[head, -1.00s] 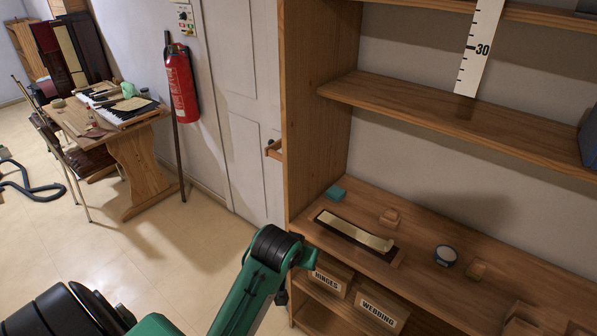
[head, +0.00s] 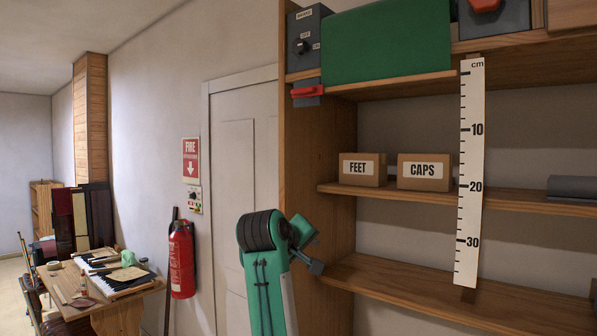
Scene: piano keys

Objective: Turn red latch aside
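A red latch (head: 307,91) sticks out at the lower front of a grey block at the shelf unit's upper left corner, just under the upper shelf. It lies crosswise, its long side roughly level. Above it is a grey box (head: 308,47) with a black knob, beside a green panel (head: 388,43). My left gripper (head: 314,264) is below the latch, in front of the shelf unit's left side, well apart from it. My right gripper is out of view.
A long ruler (head: 469,170) hangs down the shelf front. Boxes marked FEET (head: 362,169) and CAPS (head: 425,171) stand on the middle shelf. Another red part (head: 485,5) shows at the top right. A fire extinguisher (head: 182,258) hangs by the door. The space before the latch is clear.

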